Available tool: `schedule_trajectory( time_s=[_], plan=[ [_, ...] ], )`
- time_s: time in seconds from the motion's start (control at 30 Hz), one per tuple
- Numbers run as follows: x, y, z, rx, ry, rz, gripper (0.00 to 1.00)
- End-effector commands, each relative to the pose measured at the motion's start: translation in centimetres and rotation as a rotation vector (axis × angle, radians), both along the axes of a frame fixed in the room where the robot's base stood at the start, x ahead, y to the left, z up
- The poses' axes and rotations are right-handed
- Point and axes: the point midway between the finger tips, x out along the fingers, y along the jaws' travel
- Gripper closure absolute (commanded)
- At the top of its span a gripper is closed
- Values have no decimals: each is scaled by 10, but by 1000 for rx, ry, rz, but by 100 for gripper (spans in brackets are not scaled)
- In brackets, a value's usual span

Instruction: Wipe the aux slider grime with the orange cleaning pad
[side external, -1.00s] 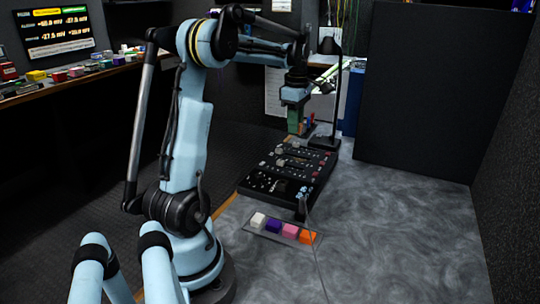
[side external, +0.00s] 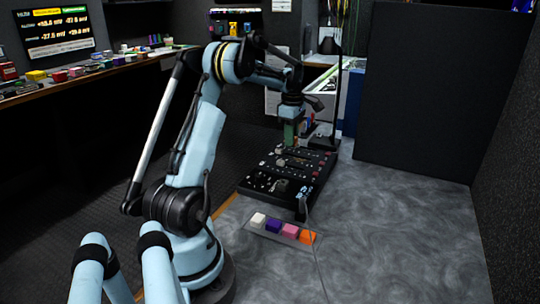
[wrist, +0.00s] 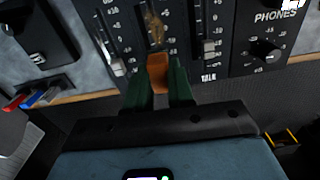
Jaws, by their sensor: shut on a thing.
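My gripper (wrist: 158,85) has green fingers shut on an orange pad (wrist: 158,68) in the wrist view. The pad's far end points at the mixer's panel; whether it touches the panel I cannot tell. A brown grime patch (wrist: 155,29) lies along a slider slot on the mixer (wrist: 183,20), just beyond the pad. I cannot read an aux label there. In the side view my gripper (side external: 290,136) is low over the far-left part of the black mixer (side external: 258,188), its tips hard to make out.
A tray (side external: 262,234) in front of the mixer holds white, purple, pink and orange blocks (side external: 308,237). A lamp (side external: 328,46) stands behind. Slider knobs (wrist: 208,49) flank the grime. The grey surface at right is clear.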

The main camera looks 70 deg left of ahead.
Motion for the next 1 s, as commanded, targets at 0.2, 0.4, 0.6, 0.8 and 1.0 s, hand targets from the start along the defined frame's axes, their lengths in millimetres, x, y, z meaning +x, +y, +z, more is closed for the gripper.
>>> schedule_trajectory(
  time_s=[0.2,0.4,0.6,0.8,1.0],
  plan=[
    [0,0,-20,0,0,0,100],
    [0,0,-45,0,0,0,100],
    [14,-14,-36,0,0,-2,100],
    [27,-27,-43,0,0,-3,100],
    [40,-40,-44,0,0,-3,100]
  ],
)
